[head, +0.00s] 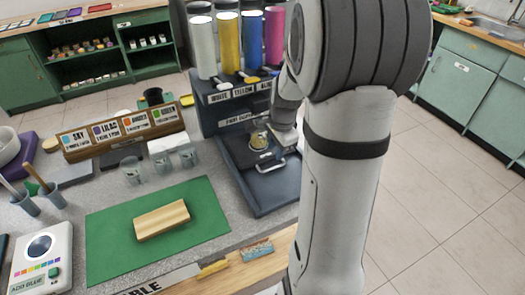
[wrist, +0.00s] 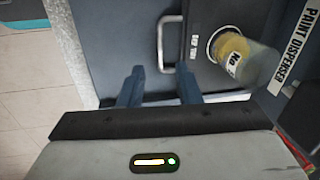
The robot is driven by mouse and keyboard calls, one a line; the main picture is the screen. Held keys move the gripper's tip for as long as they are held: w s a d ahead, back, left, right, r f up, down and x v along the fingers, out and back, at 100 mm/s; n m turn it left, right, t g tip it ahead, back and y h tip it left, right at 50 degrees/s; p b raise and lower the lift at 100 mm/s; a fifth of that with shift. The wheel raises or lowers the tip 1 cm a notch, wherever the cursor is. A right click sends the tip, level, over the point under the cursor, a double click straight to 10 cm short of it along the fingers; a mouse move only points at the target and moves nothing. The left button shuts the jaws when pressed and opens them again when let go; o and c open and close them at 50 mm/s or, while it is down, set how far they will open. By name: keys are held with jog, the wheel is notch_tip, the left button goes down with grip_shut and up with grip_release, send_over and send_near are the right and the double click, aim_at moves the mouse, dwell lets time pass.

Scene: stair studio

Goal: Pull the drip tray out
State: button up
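The drip tray (wrist: 205,72) is a dark panel with a "DRIP TRAY" label at the foot of the paint dispenser. It also shows in the head view (head: 244,153). Its pale loop handle (wrist: 161,45) lies just ahead of my gripper, in line with the gap between the fingers; I cannot tell whether they touch. A clear cup with yellow contents (wrist: 250,62) stands on the tray; it shows in the head view too (head: 258,141). My gripper (wrist: 160,78) is open and empty. In the head view, my arm partly hides the gripper and dispenser.
The paint dispenser (head: 232,112) carries white, yellow, blue and pink cylinders. Left of it are clear cups (head: 161,162), a labelled wooden rack (head: 122,134), and a green mat (head: 110,230) with a wooden block (head: 162,220). The dark base (head: 265,194) before the tray is clear.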

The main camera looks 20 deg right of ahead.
aim_at(274, 167)
jog(key=shift+m, duration=0.4)
jog(key=f, duration=0.3)
jog(key=w+f, duration=0.1)
jog(key=f, duration=0.4)
jog(key=shift+w+d+f, duration=0.35)
jog(key=shift+w+f, duration=0.05)
grip_shut()
